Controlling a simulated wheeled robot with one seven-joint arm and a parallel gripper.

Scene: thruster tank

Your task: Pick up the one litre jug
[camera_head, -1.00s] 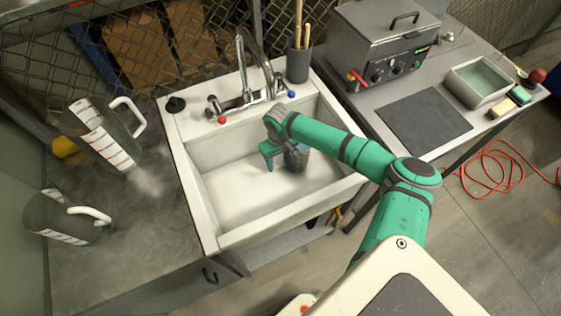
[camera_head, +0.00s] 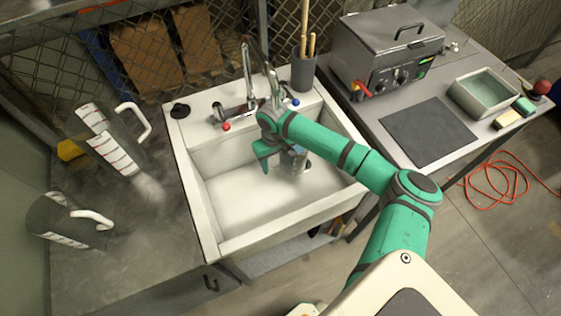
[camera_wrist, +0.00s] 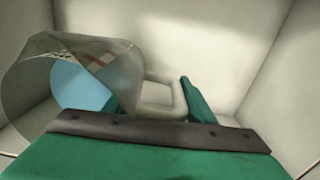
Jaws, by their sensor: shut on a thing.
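A small clear jug (camera_head: 293,160) with a pale handle is in the basin of the white sink (camera_head: 215,205), partly hidden by my arm. In the wrist view the jug (camera_wrist: 35,80) lies at the left, tilted in the picture, with red marks and a light blue area seen through its open end. My gripper (camera_head: 273,160) is down inside the basin. In the wrist view its green fingers (camera_wrist: 152,97) are on either side of the jug's handle, shut on it. I cannot tell whether the jug's base touches the sink floor.
Two larger marked jugs (camera_head: 108,138) (camera_head: 68,220) stand on the left counter. A tap (camera_head: 250,85) and a dark pot with sticks (camera_head: 303,72) are behind the basin. The sink walls are close around my gripper. A grey lidded machine (camera_head: 388,50) stands at right.

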